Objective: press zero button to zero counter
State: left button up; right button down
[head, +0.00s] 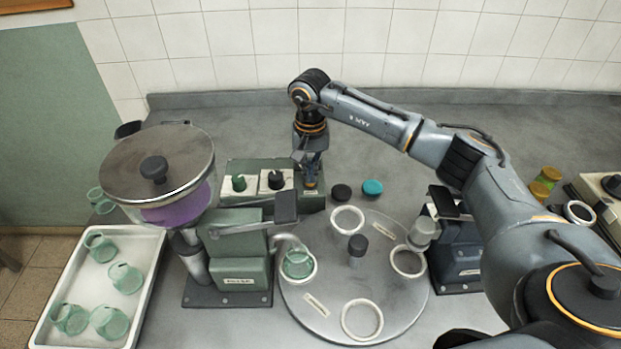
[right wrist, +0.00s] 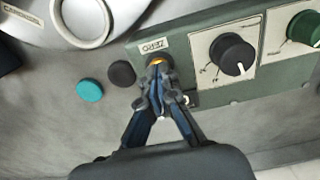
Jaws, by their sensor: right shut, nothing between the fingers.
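A green control box (head: 262,168) stands behind the filling machine. It carries a green knob (head: 239,183) and a black knob (head: 276,179) on white dials. At one end of it, below a label reading ZERO (right wrist: 153,46), is an orange-yellow zero button (right wrist: 155,61). My right gripper (head: 311,184) is shut and empty, pointing down at that end of the box. In the right wrist view its fingertips (right wrist: 157,70) are at the button and partly cover it; I cannot tell whether they touch. The counter display is not visible. My left gripper is not in view.
A round turntable (head: 335,310) with ring holders and one green jar (head: 298,263) is in front. A hopper (head: 160,165) and a white tray (head: 50,290) of green jars are at left. A black lid (head: 341,192) and a teal lid (head: 372,187) lie beside the box.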

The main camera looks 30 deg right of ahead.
jog(key=shift+r, duration=0.1)
jog(key=shift+r+p, duration=1.7)
jog(key=shift+r, duration=1.7)
jog(key=s+a+r+p, duration=0.2)
jog(key=s+r+p, duration=0.2)
jog(key=r, duration=0.3)
jog(key=shift+s, duration=0.25)
